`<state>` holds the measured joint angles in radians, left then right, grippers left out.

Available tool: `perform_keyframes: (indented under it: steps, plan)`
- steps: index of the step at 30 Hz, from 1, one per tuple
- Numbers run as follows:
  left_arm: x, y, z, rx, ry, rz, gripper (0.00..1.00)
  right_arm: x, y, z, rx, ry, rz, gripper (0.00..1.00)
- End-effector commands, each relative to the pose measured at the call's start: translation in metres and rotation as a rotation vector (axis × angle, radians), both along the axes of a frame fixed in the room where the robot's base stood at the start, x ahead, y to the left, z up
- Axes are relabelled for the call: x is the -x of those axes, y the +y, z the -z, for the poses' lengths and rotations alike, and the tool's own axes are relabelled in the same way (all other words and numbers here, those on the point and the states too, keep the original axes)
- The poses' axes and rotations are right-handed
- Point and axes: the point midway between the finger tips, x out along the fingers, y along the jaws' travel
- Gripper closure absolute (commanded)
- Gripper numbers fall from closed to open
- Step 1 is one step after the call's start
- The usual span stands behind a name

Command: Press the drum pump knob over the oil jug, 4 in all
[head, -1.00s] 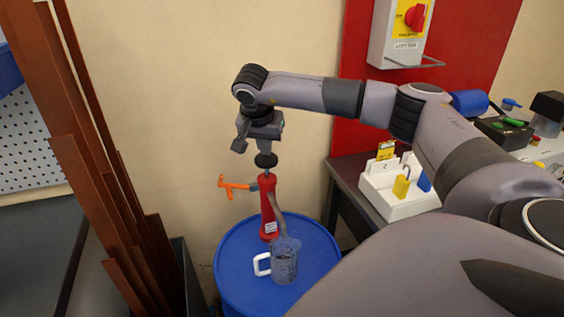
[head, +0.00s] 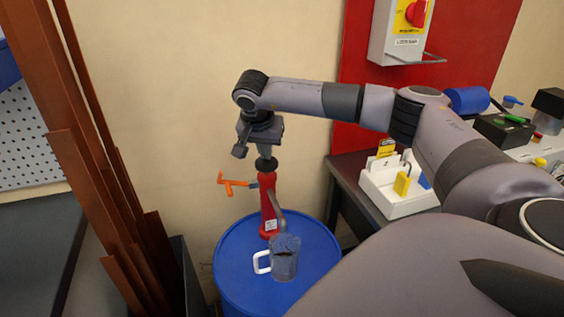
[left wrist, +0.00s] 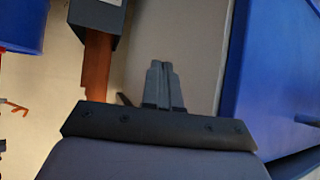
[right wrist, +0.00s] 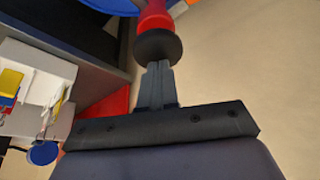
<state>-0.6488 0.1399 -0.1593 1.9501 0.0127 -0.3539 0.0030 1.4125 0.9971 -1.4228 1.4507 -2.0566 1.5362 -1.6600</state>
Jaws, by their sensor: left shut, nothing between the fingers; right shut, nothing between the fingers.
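The red drum pump (head: 268,205) stands upright on the blue drum (head: 235,265). Its black knob (head: 266,164) is at the top, and it also shows in the right wrist view (right wrist: 158,46). My right gripper (head: 265,154) is shut and empty, pointing down with its fingertips at the knob, seemingly touching it. The oil jug (head: 284,262), clear with a white handle, stands on the drum under the pump's spout (head: 279,214); dark content shows in it. My left gripper (left wrist: 164,68) is shut and empty, away from the pump, outside the head view.
An orange handle (head: 230,184) sticks out left of the pump. Tall rusty brown bars (head: 75,150) stand at the left. A white lockout box (head: 385,190) with a yellow padlock sits on a dark table at right. A red-switch box (head: 402,32) hangs above.

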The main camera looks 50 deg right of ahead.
Motion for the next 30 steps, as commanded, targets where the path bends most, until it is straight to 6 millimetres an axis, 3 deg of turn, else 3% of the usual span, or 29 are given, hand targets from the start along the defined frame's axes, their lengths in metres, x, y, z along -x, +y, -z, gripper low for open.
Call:
perform_keyframes:
  steps: [5,13,30]
  plan:
    - [0.001,0.000,-0.001,0.000,0.002,0.000,1.00,0.001,0.001,0.001,0.000,0.009,-0.002,1.00]
    - [0.001,0.000,-0.016,-0.001,0.003,0.000,1.00,0.002,0.001,-0.015,-0.001,0.009,-0.002,1.00]
    - [0.013,0.001,-0.021,-0.005,0.042,0.000,1.00,0.000,0.001,-0.048,-0.001,0.003,-0.002,1.00]
